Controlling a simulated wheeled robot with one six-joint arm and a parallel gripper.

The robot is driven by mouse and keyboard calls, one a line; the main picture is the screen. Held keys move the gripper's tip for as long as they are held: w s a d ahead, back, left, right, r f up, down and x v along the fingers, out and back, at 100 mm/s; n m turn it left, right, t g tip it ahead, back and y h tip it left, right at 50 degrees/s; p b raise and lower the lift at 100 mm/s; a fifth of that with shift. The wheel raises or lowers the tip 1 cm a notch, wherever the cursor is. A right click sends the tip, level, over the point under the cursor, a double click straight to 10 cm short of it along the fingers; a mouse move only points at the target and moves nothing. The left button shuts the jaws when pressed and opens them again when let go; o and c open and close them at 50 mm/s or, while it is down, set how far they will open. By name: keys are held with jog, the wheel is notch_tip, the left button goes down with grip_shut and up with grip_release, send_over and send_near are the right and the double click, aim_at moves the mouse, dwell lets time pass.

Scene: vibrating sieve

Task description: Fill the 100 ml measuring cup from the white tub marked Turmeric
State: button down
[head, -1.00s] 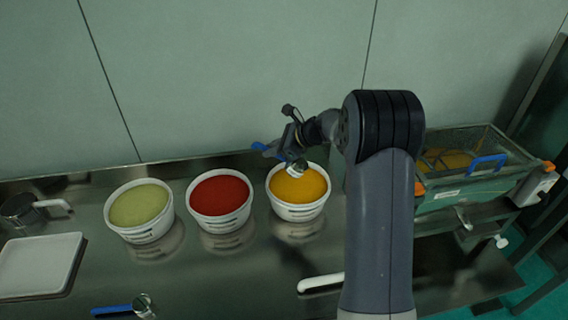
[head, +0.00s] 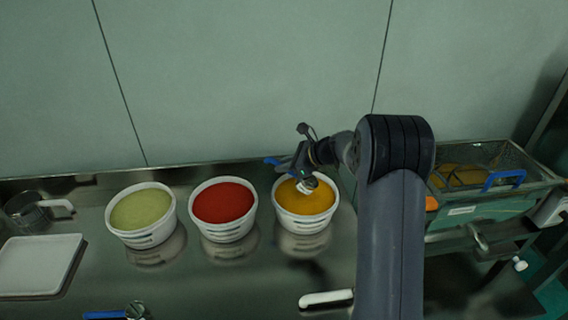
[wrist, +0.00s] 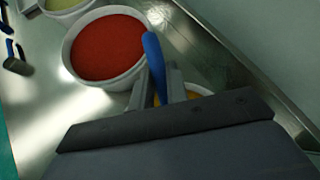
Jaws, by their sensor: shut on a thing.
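A white tub of orange-yellow powder (head: 318,222) stands at the right end of a row of tubs; I cannot read its marking. My gripper (head: 300,172) is over the back part of this tub, shut on a measuring cup by its blue handle (wrist: 155,66). The handle also shows in the head view (head: 272,161), sticking out to the left. The small pale metallic cup (head: 308,184) is at or just above the powder; I cannot tell whether it touches or what it holds. In the wrist view, my gripper body hides most of the yellow powder.
A tub of red powder (head: 228,234) stands just left, then one of green powder (head: 146,238). A white tray (head: 38,265) and a metal pot (head: 25,212) are at far left. A sieve box (head: 470,217) is at right. The wall is close behind.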

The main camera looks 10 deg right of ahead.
jog(key=shift+s+d+f+b, duration=0.1)
jog(key=shift+d+f+b, duration=0.15)
jog(key=shift+f+b, duration=0.85)
jog(key=shift+s+d+f+b, duration=0.1)
jog(key=shift+d+f+b, duration=0.15)
jog(key=shift+f+b, duration=0.9)
jog(key=shift+s+d+f+b, duration=0.1)
jog(key=shift+d+f+b, duration=0.35)
jog(key=shift+f, duration=1.1)
jog(key=shift+s+d+f, duration=0.1)
jog(key=shift+s+d, duration=0.2)
jog(key=shift+d, duration=0.45)
jog(key=shift+d, duration=0.1)
